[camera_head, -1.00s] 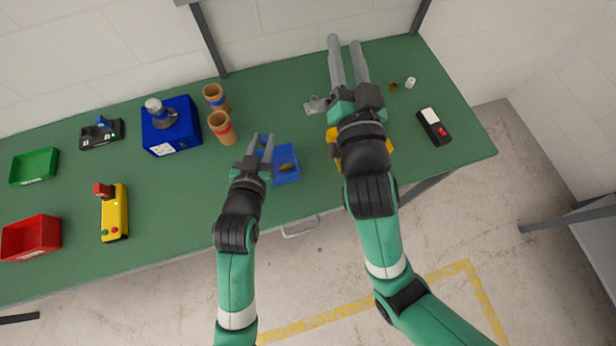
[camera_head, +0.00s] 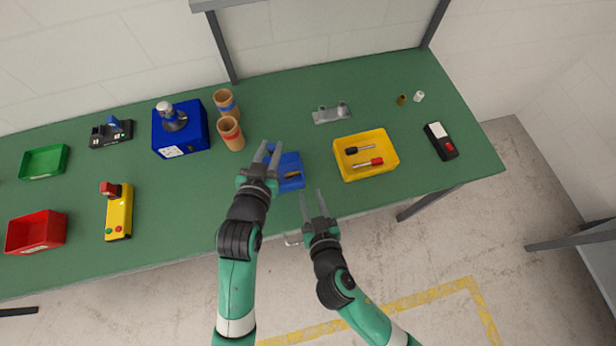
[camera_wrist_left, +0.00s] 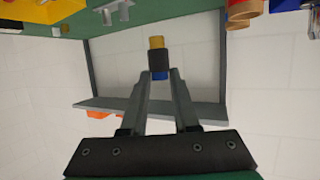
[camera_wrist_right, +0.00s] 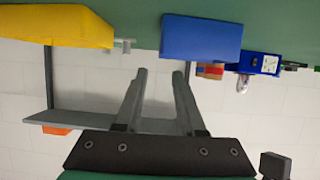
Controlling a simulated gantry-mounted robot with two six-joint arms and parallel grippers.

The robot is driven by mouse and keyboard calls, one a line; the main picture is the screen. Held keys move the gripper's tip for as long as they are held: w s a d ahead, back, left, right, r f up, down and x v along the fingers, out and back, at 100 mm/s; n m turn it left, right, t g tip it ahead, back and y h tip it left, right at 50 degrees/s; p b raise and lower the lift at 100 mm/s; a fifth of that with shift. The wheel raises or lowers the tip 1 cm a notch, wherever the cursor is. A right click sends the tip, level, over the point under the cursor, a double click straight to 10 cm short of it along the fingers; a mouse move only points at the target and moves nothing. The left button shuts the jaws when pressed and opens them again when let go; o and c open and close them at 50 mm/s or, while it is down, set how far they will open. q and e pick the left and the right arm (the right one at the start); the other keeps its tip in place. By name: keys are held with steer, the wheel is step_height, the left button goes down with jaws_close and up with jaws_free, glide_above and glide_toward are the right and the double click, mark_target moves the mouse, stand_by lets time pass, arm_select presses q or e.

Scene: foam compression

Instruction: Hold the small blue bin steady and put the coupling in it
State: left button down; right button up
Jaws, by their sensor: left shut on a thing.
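The small blue bin (camera_head: 292,185) stands near the table's front edge, with a small brownish item (camera_head: 292,174) inside. It fills the top middle of the right wrist view (camera_wrist_right: 200,38). My left gripper (camera_head: 267,147) is over the bin's left side in the head view. It is shut on the coupling, a small yellow, black and blue piece (camera_wrist_left: 157,57) at its fingertips in the left wrist view. My right gripper (camera_head: 312,193) is open and empty, just in front and to the right of the bin, apart from it.
A yellow bin (camera_head: 352,176) with two screwdrivers stands right of the blue bin. A metal bracket (camera_head: 332,113) lies behind it. Two brown cups (camera_head: 230,134) and a blue box (camera_head: 179,145) stand to the left. Free table lies behind the blue bin.

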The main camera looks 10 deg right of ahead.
steer(key=x, duration=1)
steer(key=shift+w, duration=0.35)
jaws_close()
stand_by(0.8)
